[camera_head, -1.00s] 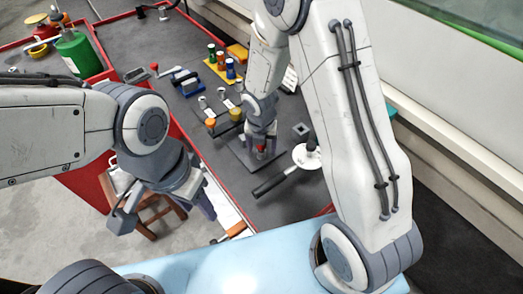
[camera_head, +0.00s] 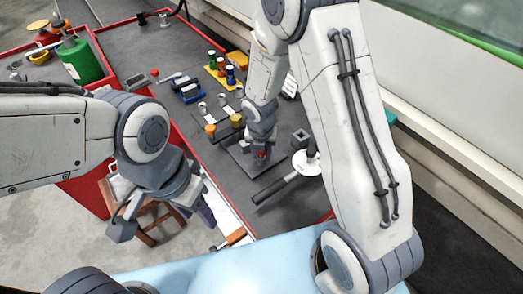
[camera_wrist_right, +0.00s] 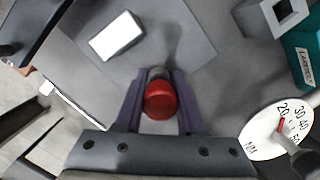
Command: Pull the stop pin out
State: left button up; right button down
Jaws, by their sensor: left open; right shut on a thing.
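The stop pin has a red knob (camera_wrist_right: 160,99) on a grey stem. It also shows as a small red spot in the head view (camera_head: 261,155). My right gripper (camera_wrist_right: 158,92) is shut on the pin, with one finger on each side of the knob. Below it lies a grey plate (camera_wrist_right: 190,45) on the bench; I cannot tell how deep the pin sits in it. My left gripper (camera_head: 203,208) is open and empty, beyond the bench's front left edge, over the floor and a wooden stool.
A torque wrench with a white dial (camera_head: 306,163) and black handle lies right of the pin. A hollow grey block (camera_head: 300,139) stands behind it. Coloured bottles (camera_head: 221,64) and small metal parts are further back. A green canister (camera_head: 80,60) stands at left.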

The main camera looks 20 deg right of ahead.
jog(key=shift+r+p, duration=0.65)
jog(key=shift+p, duration=0.15)
dwell(0.4)
jog(key=shift+r+p, duration=3.9)
jog(key=shift+p, duration=0.6)
